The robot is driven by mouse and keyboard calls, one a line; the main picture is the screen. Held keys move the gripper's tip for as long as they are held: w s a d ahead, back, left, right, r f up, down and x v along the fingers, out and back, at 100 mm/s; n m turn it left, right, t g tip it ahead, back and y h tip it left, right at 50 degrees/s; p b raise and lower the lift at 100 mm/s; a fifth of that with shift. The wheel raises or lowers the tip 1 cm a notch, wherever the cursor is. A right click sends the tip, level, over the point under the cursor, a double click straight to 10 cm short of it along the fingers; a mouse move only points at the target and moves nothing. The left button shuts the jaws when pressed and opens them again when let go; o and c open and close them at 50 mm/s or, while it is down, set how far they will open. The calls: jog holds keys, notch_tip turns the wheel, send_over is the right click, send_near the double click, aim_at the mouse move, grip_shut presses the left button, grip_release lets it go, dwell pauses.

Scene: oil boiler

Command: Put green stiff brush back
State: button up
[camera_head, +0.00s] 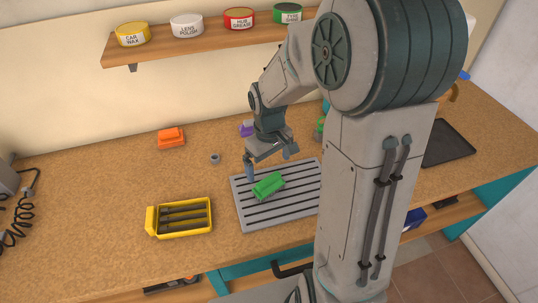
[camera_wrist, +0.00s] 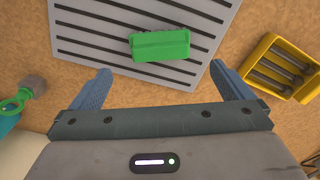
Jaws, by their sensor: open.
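A green brush (camera_head: 268,185) lies on a grey slotted tray (camera_head: 245,212) on the workbench. Its bristles are not clear to see. In the wrist view the green brush (camera_wrist: 160,45) lies ahead of my gripper, roughly between the lines of the two fingers, on the grey tray (camera_wrist: 90,20). My gripper (camera_head: 270,165) is open and empty, above the back left part of the tray and apart from the brush. Its two fingers (camera_wrist: 163,88) are spread wide in the wrist view.
A yellow tray (camera_head: 180,232) with several dark rods stands left of the grey tray. An orange brush-like block (camera_head: 171,137) and a small grey piece (camera_head: 215,158) lie farther back. A shelf (camera_head: 180,45) with tins hangs on the wall. A dark tray (camera_head: 448,143) lies at right.

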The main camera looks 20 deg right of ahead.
aim_at(269, 179)
jog(key=s+r+m+t, duration=0.3)
jog(key=s+r+m, duration=0.1)
jog(key=s+r, duration=0.7)
jog(key=s, duration=0.3)
jog(key=shift+s+r+m, duration=0.2)
jog(key=shift+r+m, duration=0.1)
jog(key=shift+r, duration=0.1)
dwell(0.6)
